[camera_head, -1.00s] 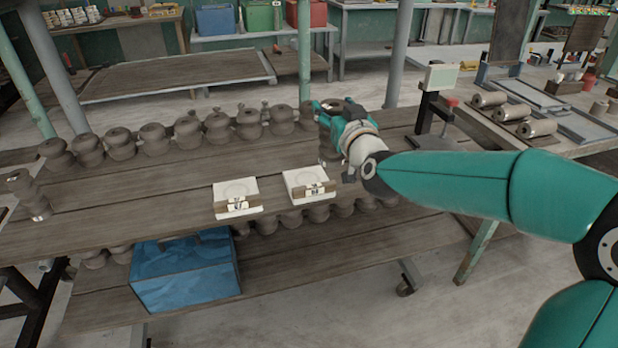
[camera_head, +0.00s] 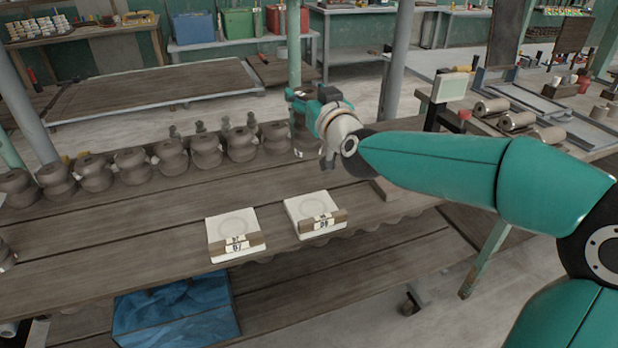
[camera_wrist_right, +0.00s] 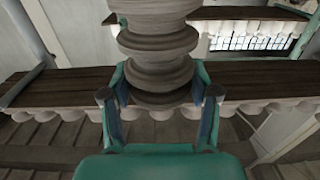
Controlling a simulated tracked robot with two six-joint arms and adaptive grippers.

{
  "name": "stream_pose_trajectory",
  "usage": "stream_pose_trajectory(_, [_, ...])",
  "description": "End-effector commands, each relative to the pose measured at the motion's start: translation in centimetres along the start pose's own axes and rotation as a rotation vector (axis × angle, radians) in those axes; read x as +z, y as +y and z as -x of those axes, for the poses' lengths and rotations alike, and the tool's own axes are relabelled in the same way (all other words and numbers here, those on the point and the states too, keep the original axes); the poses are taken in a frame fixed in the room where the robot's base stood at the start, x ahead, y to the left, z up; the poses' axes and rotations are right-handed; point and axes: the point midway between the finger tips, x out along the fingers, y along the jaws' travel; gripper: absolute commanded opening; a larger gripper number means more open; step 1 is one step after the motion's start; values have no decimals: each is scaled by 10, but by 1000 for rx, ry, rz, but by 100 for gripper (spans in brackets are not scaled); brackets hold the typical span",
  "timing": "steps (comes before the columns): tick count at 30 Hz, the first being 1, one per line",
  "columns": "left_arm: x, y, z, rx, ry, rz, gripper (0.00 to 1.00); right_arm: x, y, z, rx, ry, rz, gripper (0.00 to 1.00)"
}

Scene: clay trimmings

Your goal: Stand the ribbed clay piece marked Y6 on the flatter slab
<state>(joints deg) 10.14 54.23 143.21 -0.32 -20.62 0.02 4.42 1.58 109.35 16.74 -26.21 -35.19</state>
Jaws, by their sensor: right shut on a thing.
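My right gripper (camera_head: 306,98) is shut on a grey-brown ribbed clay piece (camera_head: 303,136), partly hidden behind the gripper in the head view. In the right wrist view the clay piece (camera_wrist_right: 158,45) stands between the two fingers, its stacked round ribs filling the gap. No Y6 mark is readable on it. Whether its base touches the bench is unclear. Two pale square slabs (camera_head: 232,222) and (camera_head: 312,206) lie on the bench, left and right, each with a faint ring and a small label block in front. Which is flatter cannot be told. My left gripper is out of view.
A row of similar clay pieces (camera_head: 133,166) stands along the back of the wooden bench (camera_head: 150,222). A post with a pale panel (camera_head: 450,87) stands at right. A blue crate (camera_head: 175,318) sits below. Bare planks surround the slabs.

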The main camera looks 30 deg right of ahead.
Motion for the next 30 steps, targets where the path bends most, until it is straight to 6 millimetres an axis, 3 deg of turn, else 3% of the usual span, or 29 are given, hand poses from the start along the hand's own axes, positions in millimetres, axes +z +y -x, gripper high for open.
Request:
stream_pose_trajectory(3, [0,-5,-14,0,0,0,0,35,8,2,13,0,2,0])
stream_pose_trajectory(12, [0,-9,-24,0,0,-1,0,102,11,4,19,1,0,0])
stream_pose_trajectory(21, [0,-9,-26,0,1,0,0,124,12,4,20,5,1,0])
stream_pose_trajectory(30, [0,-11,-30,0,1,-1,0,160,12,4,20,3,0,0])
